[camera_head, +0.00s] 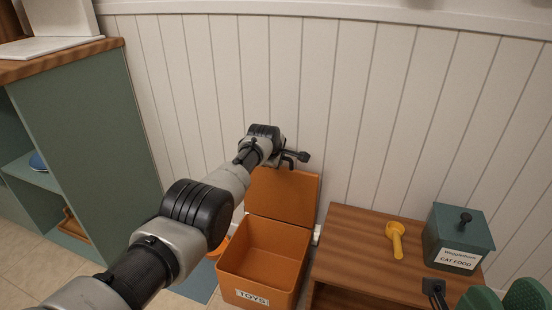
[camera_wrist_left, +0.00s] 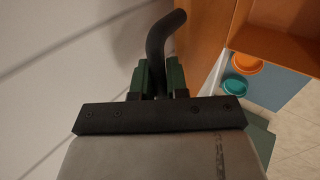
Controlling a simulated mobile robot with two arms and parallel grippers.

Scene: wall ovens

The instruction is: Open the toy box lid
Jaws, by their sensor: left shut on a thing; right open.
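The orange toy box (camera_head: 262,285), labelled "TOYS", stands on the floor against the panelled wall, its inside visible. Its orange lid (camera_head: 285,200) stands raised, near upright, at the back by the wall; an orange panel also shows in the left wrist view (camera_wrist_left: 200,40). My left gripper (camera_head: 296,158) is at the lid's top edge. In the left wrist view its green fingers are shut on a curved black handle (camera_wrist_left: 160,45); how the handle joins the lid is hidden.
A wooden bench (camera_head: 355,245) stands right of the box, with a yellow scoop (camera_head: 396,240) and a green cat food box (camera_head: 458,240) on it. Rounded green shapes (camera_head: 527,295) fill the lower right. Orange (camera_wrist_left: 246,63) and teal (camera_wrist_left: 235,87) bowls lie near a blue mat. A green cabinet (camera_head: 85,130) stands left.

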